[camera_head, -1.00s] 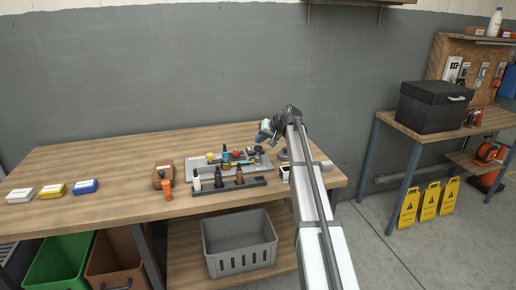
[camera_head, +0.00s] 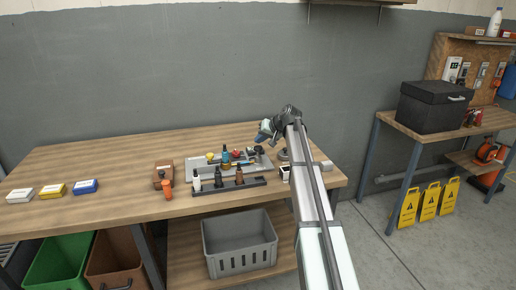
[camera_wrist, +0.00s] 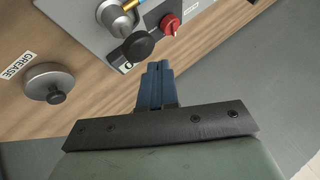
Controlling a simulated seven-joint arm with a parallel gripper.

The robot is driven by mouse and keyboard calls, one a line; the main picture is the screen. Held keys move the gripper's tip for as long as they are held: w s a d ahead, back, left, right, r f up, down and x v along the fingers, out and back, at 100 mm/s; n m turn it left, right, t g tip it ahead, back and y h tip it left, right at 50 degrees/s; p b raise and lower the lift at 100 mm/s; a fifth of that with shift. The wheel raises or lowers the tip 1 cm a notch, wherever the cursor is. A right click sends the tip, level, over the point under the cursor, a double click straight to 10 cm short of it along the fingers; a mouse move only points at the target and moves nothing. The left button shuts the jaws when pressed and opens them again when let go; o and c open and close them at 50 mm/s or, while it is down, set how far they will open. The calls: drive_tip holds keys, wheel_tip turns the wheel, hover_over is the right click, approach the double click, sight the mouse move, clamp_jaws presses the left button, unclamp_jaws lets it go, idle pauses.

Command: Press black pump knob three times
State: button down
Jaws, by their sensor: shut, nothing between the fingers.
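The black knob (camera_wrist: 138,46) shows as a round dark cap on a grey plate (camera_wrist: 88,20) at the top of the wrist view. My gripper (camera_wrist: 157,66) has its blue fingers together and empty. Its tips appear just below and slightly right of the black knob in the picture; I cannot tell whether they touch it. In the head view my gripper (camera_head: 262,136) is over the right part of the bench, above the grey fixture, and the black knob is too small to make out surely.
A red knob (camera_wrist: 170,24) sits close to the right of the black knob. A round metal tin (camera_wrist: 48,80) with a dark top knob lies to the left, by a GREASE label (camera_wrist: 17,66). A dark rack of bottles (camera_head: 228,186) stands in front.

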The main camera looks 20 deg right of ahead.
sight(258, 146)
drive_tip(key=shift+f, duration=0.1)
drive_tip(key=shift+f, duration=0.3)
drive_tip(key=shift+f, duration=1.3)
idle(1.6)
drive_tip(key=shift+r, duration=1.75)
drive_tip(key=shift+r, duration=2.5)
